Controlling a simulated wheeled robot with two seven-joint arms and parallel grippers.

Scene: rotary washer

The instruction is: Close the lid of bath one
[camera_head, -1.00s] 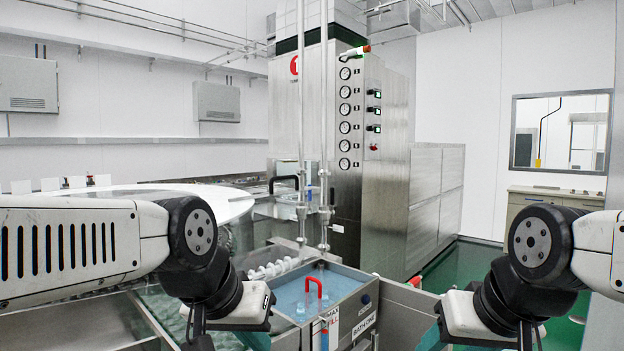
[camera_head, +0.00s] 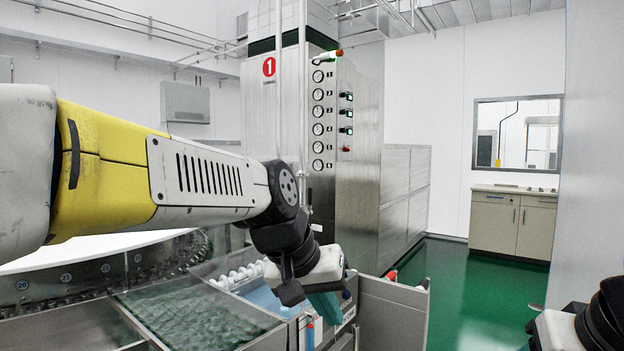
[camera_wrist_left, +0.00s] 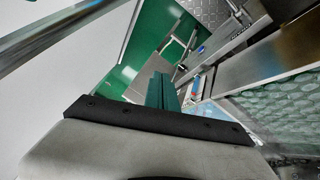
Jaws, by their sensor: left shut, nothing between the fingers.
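Bath one is a steel basin with pale blue water (camera_head: 262,298), low in the middle of the head view. My left wrist and gripper hide much of it. My left gripper (camera_head: 327,308), with teal fingers, is shut and empty over the bath's right side and points down. In the left wrist view its teal fingers (camera_wrist_left: 162,92) are together. An upright steel panel (camera_head: 392,315) stands right of the bath, with a red piece (camera_head: 391,275) at its top edge. I cannot tell whether it is the lid. My right gripper (camera_head: 548,335) is cut off at the lower right, its fingers mostly out of frame.
A larger tank with greenish rippled water (camera_head: 195,310) lies left of the bath. A toothed round rotor (camera_head: 150,262) is behind it. A tall steel cabinet with gauges (camera_head: 320,130) stands behind the bath. Green floor (camera_head: 470,290) is open at the right.

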